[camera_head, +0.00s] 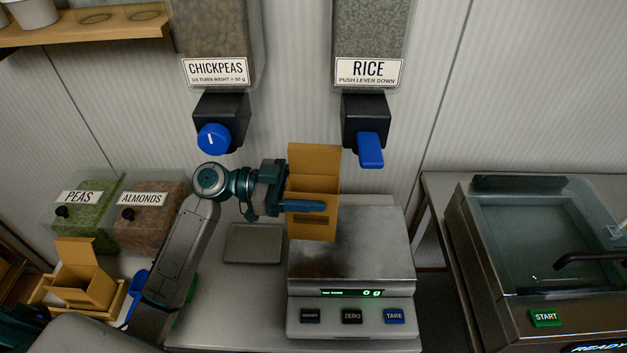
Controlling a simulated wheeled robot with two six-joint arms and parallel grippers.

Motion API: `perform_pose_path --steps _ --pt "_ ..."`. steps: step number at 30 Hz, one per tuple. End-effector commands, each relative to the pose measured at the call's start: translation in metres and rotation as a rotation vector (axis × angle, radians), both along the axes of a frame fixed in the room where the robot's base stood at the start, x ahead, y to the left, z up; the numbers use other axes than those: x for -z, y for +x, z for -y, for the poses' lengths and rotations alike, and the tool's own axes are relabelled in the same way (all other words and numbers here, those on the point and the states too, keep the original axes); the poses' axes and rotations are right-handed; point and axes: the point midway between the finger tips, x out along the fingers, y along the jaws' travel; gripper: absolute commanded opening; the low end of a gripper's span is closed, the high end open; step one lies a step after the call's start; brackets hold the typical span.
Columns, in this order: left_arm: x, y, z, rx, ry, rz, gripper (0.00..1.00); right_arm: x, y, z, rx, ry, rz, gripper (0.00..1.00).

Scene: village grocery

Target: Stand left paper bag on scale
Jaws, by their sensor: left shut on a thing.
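A brown open-topped paper bag (313,230) is upright over the back left part of the scale's metal plate (365,255). My left gripper (304,206) comes in from the left and is shut on this bag, with a blue finger across its front. I cannot tell whether the bag's base touches the plate. The scale's green display (352,293) is lit and seems to read 0. My right gripper is not in view.
Another brown bag (85,285) stands in a holder at the lower left. Chickpeas (215,72) and rice (368,72) dispensers hang above, with a blue knob (214,138) and a blue lever (370,150). A flat grey plate (253,243) lies left of the scale. A machine (545,250) stands right.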

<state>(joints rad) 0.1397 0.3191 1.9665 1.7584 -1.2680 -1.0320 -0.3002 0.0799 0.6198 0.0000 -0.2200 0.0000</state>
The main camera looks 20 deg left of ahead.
Motion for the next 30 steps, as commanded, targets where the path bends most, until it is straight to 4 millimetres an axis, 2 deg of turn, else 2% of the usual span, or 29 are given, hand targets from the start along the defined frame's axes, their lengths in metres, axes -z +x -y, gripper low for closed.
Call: perform_pose_path --steps 13,15,19,24,30 --pt "0.052 0.000 0.000 0.000 -0.002 -0.004 0.31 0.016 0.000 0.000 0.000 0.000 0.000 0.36" --pt "0.065 0.000 0.000 0.000 0.000 0.001 0.31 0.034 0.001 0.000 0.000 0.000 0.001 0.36" --pt "0.078 0.000 0.000 0.000 0.000 0.001 0.31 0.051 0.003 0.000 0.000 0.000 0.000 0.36" --pt "0.089 0.000 0.000 0.000 0.000 0.000 0.31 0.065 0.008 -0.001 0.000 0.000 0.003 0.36" --pt "0.089 0.000 0.000 0.000 0.000 0.000 0.31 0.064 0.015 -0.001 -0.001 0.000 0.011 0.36"
